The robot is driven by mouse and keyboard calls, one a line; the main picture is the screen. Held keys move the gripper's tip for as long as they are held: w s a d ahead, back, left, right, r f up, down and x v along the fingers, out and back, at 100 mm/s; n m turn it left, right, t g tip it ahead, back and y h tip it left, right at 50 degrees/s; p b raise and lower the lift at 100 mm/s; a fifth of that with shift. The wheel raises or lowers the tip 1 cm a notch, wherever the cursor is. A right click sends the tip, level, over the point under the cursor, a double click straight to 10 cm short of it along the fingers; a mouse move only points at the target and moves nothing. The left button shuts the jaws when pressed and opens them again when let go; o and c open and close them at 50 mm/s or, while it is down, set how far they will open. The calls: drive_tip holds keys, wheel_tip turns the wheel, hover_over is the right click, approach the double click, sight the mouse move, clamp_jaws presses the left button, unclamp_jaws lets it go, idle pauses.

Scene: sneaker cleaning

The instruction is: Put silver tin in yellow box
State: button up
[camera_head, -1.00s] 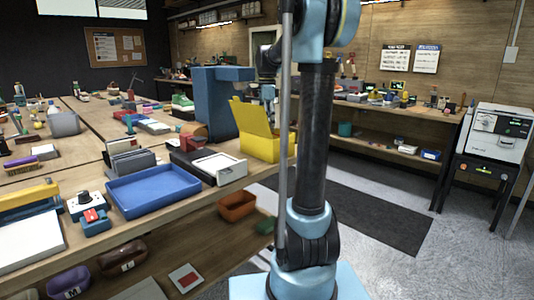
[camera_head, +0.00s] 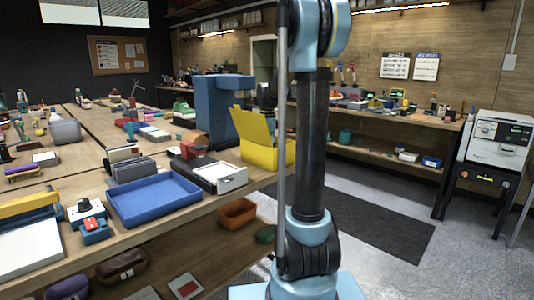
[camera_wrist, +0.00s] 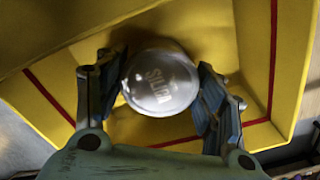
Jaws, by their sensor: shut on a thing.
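The silver tin (camera_wrist: 160,84) is round, with raised lettering on its lid, in the middle of the wrist view. My gripper (camera_wrist: 158,92) is shut on it, one finger on each side. Below the tin in that view is the yellow box (camera_wrist: 285,60), its walls and red inner lines around the tin and fingers. I cannot tell how deep the tin sits relative to the rim. In the head view the yellow box (camera_head: 262,155) stands with its lid up at the bench's right end. My gripper is hidden there behind my arm.
A blue machine (camera_head: 222,105) stands just left of the box. A blue tray (camera_head: 153,200) and a black-and-white case (camera_head: 218,174) lie nearer on the bench. An orange bin (camera_head: 237,213) sits on the shelf below.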

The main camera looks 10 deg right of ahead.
drive_tip(key=shift+f, duration=0.1)
drive_tip(key=o, duration=1.1)
wheel_tip(320, 180, up, 12)
drive_tip(key=shift+r, duration=0.15)
drive_tip(key=shift+d, duration=0.1)
